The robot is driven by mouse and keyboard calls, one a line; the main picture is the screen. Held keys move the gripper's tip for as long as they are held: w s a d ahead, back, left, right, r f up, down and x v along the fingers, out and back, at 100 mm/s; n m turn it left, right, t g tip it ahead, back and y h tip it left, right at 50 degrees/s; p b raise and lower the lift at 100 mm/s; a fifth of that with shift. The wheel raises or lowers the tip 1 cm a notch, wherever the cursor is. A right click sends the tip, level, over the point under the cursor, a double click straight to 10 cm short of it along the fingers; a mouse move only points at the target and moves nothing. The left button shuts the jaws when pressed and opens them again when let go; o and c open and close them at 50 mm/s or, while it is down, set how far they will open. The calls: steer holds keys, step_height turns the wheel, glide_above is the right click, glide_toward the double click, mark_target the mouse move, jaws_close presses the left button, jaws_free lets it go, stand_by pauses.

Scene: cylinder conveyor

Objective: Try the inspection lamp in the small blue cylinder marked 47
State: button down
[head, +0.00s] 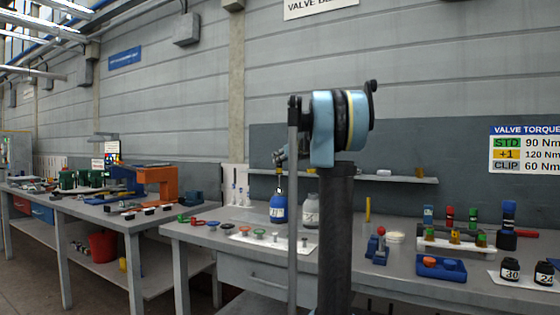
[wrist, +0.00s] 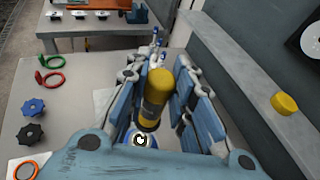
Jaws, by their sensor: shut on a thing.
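My gripper (head: 281,157) is shut on a yellow, dark-ended lamp-like piece (wrist: 155,97), which stands between the fingers in the wrist view (wrist: 160,85). A small blue cylinder (head: 278,212) with a pale label stands on the bench below my gripper; its number is too small to read. In the wrist view a blue body with a round white-and-black mark (wrist: 140,140) shows just under the yellow piece. I cannot tell whether the piece touches it. Part of the blue body is hidden by my gripper.
A grey cylinder (head: 310,212) stands close to the right of the blue one. A shelf (head: 345,177) runs behind, with a yellow knob (wrist: 285,104) on it. Handwheels (wrist: 31,134) lie to the left. Black cylinders marked 30 (head: 510,271) and 24 (head: 543,275) stand far right.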

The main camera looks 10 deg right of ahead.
mark_target(281, 165)
steer(key=shift+f, duration=2.2)
stand_by(0.8)
steer(key=shift+r, duration=5)
